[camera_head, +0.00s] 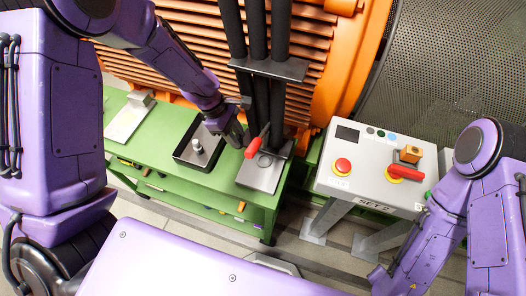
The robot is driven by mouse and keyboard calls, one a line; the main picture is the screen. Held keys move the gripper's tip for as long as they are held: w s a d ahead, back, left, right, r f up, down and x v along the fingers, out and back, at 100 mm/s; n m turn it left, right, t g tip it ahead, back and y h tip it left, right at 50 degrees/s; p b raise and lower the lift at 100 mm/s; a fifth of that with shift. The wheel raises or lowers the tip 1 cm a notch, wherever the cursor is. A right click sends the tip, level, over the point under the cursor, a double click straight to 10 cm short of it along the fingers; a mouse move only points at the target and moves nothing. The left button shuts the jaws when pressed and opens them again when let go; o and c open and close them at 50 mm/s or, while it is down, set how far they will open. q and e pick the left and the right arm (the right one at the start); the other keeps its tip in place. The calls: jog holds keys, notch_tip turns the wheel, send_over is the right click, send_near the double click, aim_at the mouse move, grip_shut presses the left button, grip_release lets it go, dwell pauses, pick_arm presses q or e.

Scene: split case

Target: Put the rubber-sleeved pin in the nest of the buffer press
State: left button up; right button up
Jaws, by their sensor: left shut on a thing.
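My left gripper (240,138) reaches down from the upper left and is shut, with its fingertips at the red grip (251,151) of a dark lever on the buffer press. The press has black columns (262,100) and a grey base plate (259,176) with a dark ring on it, seemingly the nest. A short pin-like metal piece (196,145) with a pale top stands in a black tray (183,157) left of the press. It may be the rubber-sleeved pin; its sleeve is too small to tell. My right gripper is not in view.
The green bench (160,180) carries the tray, the press and a pale metal fixture (124,122) at left. A grey control box (345,186) with red knobs stands at right. An orange finned housing (200,45) rises behind the bench.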

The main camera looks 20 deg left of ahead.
pick_arm(q)
jog(key=f, duration=0.5)
jog(key=shift+w+a, duration=0.1)
jog(key=shift+w, duration=0.25)
jog(key=shift+w+d+f+p, duration=0.2)
jog(key=shift+d+p, duration=0.1)
jog(key=shift+d, duration=0.3)
jog(key=shift+w+d+f+p, duration=0.1)
jog(key=shift+w+d+p, duration=0.15)
jog(key=shift+d, duration=0.35)
jog(key=d, duration=0.1)
jog(key=d+p, duration=0.1)
jog(key=d, duration=0.1)
jog(key=s+d, duration=0.1)
jog(key=d, duration=0.1)
jog(key=shift+r, duration=0.3)
jog(key=shift+p+x, duration=0.6)
jog(key=shift+x, duration=0.25)
jog(key=shift+w+d, duration=0.1)
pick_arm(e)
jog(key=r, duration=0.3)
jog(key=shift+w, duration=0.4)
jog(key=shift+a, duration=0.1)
